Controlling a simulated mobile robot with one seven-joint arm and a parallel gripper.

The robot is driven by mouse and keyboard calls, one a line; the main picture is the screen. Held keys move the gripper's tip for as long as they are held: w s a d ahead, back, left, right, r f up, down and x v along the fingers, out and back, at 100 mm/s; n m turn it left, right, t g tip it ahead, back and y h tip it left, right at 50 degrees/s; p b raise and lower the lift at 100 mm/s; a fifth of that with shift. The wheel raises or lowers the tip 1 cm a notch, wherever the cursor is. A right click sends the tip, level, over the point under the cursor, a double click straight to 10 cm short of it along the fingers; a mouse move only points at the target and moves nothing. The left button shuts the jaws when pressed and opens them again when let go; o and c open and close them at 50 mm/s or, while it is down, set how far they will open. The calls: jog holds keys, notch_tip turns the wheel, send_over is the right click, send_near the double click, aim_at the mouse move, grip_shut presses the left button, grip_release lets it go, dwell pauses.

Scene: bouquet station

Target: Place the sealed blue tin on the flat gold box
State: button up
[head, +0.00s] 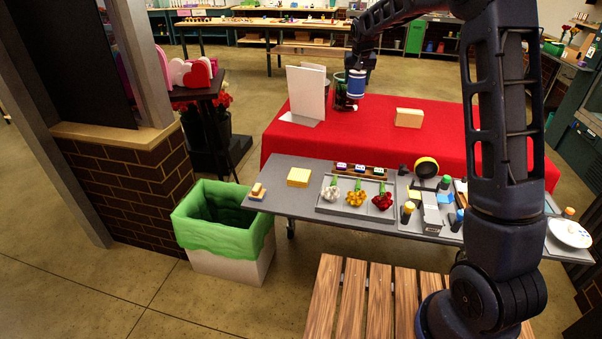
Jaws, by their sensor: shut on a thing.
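The tin and the gold box are well apart.
A tan box (409,118) and a white upright panel (306,95) stand on the red cloth (455,135). A tray of flowers (327,207) lies right of the gold box. A green-lined bin (224,240) stands left of the grey table (277,205).

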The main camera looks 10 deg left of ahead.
jog(key=s+a+f+n+y, duration=0.1)
jog(key=s+a+f+n, duration=0.1)
jog(key=s+a, duration=1)
jog(key=n, duration=0.2)
send_over(298, 173)
jog(key=shift+g+y, duration=0.3)
notch_tip(298, 173, down, 22)
jog(key=shift+d+f, duration=0.1)
jog(key=o, duration=1.2)
jog(key=v, duration=1.2)
